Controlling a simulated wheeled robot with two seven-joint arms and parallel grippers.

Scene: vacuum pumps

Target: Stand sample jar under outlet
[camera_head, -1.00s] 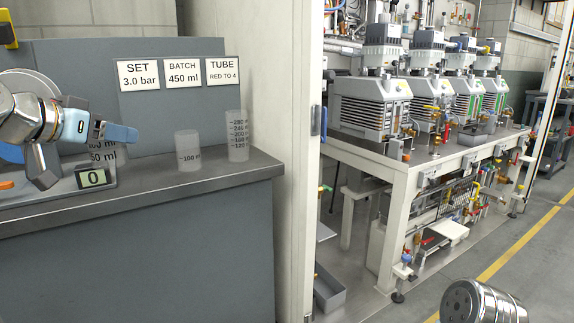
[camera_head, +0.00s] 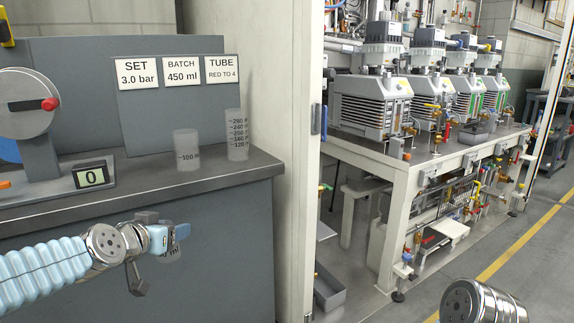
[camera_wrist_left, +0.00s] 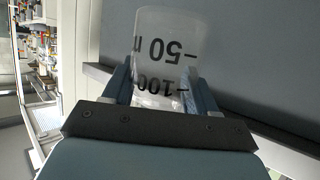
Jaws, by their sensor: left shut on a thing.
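My left gripper (camera_head: 172,238) is shut on the sample jar (camera_head: 171,253), a clear cup with dark volume marks. It holds the jar in front of the grey cabinet, below the counter's front edge. In the left wrist view the jar (camera_wrist_left: 168,52) sits between the two fingers, its marks upside down. On the counter, a grey wheel (camera_head: 25,120) with a red knob stands above a flat base with a display (camera_head: 92,177) reading 0. I cannot make out the outlet clearly. My right gripper is not in view.
Two more clear measuring cups stand on the counter (camera_head: 215,172), a shorter one (camera_head: 186,152) and a taller one (camera_head: 237,137). A sign board (camera_head: 180,105) stands behind them. A white post (camera_head: 302,200) rises right of the cabinet. A bench with several pumps (camera_head: 368,108) is beyond.

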